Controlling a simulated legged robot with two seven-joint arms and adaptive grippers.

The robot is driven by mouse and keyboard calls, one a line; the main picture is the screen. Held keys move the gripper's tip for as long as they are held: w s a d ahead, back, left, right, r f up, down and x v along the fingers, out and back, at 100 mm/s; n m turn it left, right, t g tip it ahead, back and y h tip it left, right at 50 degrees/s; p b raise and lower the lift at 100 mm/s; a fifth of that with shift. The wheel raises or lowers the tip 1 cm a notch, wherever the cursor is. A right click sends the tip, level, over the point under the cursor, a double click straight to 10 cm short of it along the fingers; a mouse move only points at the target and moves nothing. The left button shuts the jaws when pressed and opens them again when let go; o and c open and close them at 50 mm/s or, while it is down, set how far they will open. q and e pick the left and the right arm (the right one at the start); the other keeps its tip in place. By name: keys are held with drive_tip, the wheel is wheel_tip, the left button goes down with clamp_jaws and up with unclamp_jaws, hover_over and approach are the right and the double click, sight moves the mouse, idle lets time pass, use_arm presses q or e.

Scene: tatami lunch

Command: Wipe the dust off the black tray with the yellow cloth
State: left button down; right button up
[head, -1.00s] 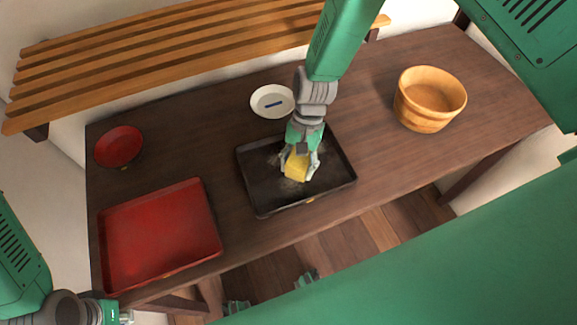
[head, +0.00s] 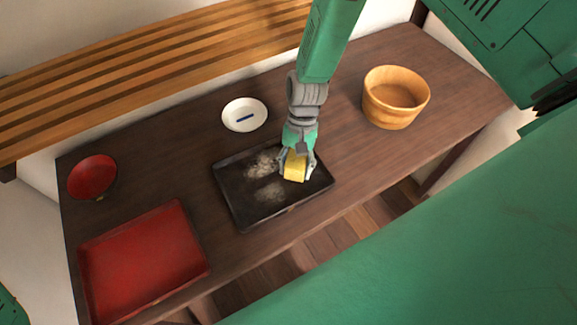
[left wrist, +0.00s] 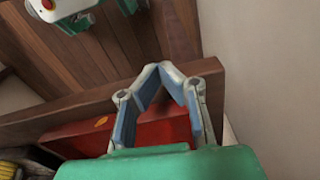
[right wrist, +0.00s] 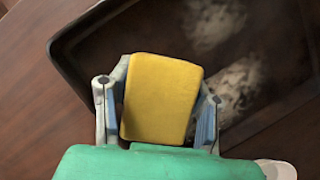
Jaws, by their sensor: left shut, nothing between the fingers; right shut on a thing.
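The black tray (head: 245,212) lies on the brown table, with pale dust patches (head: 268,192) on its left and middle part. My right gripper (head: 296,174) is shut on the yellow cloth (head: 294,166), a thick block-like pad, over the right part of the tray. The cloth also fills the middle of the right wrist view (right wrist: 160,98), between the two fingers, with two dust patches (right wrist: 225,85) beside it. I cannot tell whether the cloth touches the tray. My left gripper (left wrist: 160,68) is shut and empty in the left wrist view, near the red tray; it is outside the head view.
A red tray (head: 205,262) and a red bowl (head: 92,176) are on the table's left. A white dish (head: 245,114) with a blue mark stands behind the black tray. A wooden tub (head: 395,97) stands at the right. A slatted bench (head: 150,75) runs behind the table.

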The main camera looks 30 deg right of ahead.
sight(247, 190)
drive_tip(key=shift+d, duration=1.2)
drive_tip(key=shift+w+f+b, duration=0.15)
drive_tip(key=shift+w+b, duration=0.4)
drive_tip(key=shift+w, duration=0.5)
drive_tip(key=shift+a, duration=0.25)
drive_tip(key=shift+w+a, duration=0.1)
drive_tip(key=shift+a, duration=1.15)
drive_tip(key=shift+a+r+p, duration=0.15)
drive_tip(key=shift+a, duration=0.95)
drive_tip(key=shift+a+r+p, duration=0.1)
drive_tip(key=shift+a+p, duration=0.05)
drive_tip(key=shift+a, duration=0.9)
drive_tip(key=shift+w+a+f, duration=0.1)
drive_tip(key=shift+a+f, duration=0.05)
drive_tip(key=shift+a, duration=3.45)
